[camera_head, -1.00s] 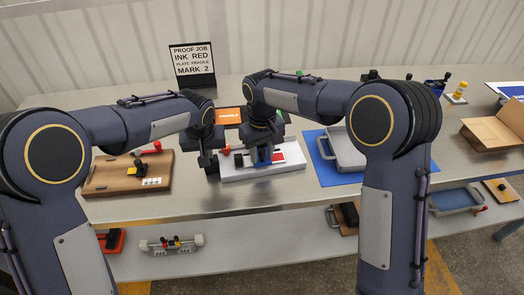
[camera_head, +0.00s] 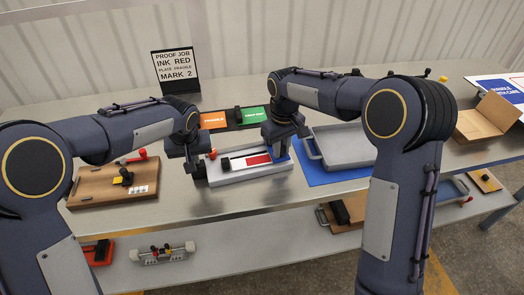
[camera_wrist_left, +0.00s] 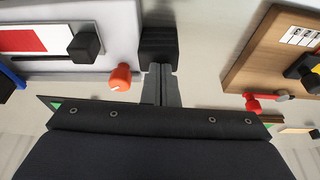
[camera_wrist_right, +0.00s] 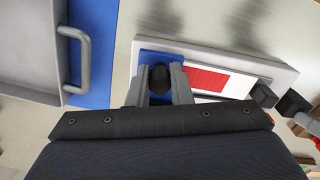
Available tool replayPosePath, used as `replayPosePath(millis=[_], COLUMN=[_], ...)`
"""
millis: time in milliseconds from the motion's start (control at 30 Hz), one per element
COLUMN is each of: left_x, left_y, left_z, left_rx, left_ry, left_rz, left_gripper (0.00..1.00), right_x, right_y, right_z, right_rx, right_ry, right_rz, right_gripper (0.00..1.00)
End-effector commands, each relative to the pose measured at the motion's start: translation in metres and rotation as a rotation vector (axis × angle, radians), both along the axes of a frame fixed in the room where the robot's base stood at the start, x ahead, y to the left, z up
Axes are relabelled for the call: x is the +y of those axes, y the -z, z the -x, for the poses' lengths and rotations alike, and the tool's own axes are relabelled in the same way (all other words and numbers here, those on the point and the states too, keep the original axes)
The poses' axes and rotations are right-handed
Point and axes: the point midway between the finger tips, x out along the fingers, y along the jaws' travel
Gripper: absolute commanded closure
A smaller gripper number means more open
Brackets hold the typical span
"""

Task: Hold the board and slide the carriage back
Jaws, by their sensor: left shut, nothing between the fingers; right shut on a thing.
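The pale grey board (camera_head: 228,178) lies on the metal table, with a white and red strip (camera_head: 258,160) along its top. A blue carriage (camera_wrist_right: 147,57) with a black knob (camera_wrist_right: 159,79) is at the board's right end. My right gripper (camera_wrist_right: 158,88) is shut on this knob; it partly hides the carriage in the head view. My left gripper (camera_wrist_left: 162,72) is shut and empty at the board's left end, close against a black block (camera_wrist_left: 158,42) there. I cannot tell whether it presses on it. An orange-red knob (camera_wrist_left: 120,77) and a black cube (camera_wrist_left: 84,47) are on the board.
A wooden board (camera_head: 90,191) with a red-handled lever is at the left. A grey tray (camera_head: 340,146) on a blue mat (camera_head: 312,176) is close to the right. Orange and green plates (camera_head: 252,115) lie behind. A sign (camera_head: 176,66) and a cardboard box (camera_head: 485,120) stand farther off.

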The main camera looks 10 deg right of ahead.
Motion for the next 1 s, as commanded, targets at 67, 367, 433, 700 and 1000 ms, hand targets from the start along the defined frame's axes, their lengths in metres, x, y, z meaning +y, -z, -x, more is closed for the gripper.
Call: replayPosePath(millis=[67, 367, 433, 700, 1000], left_x=[0.001, 0.002, 0.002, 0.002, 0.002], left_y=[0.007, 0.007, 0.007, 0.007, 0.007], left_z=[0.004, 0.004, 0.004, 0.004, 0.004], left_rx=[0.017, 0.017, 0.017, 0.017, 0.017], left_ry=[0.000, 0.000, -0.001, -0.001, -0.001], left_rz=[-0.006, -0.008, -0.009, -0.008, -0.008], left_gripper=[1.00, 1.00, 1.00, 1.00, 1.00], right_x=[-0.009, -0.012, -0.013, -0.011, -0.009], right_y=[0.001, 0.000, 0.000, 0.001, -0.016], right_z=[-0.001, -0.001, -0.001, -0.001, -0.001], right_rx=[-0.002, -0.002, -0.002, -0.001, -0.004], right_ry=[0.004, 0.003, 0.003, 0.001, 0.001], right_rz=[0.002, 0.006, 0.006, 0.003, 0.001], right_gripper=[1.00, 1.00, 0.75, 0.59, 0.59])
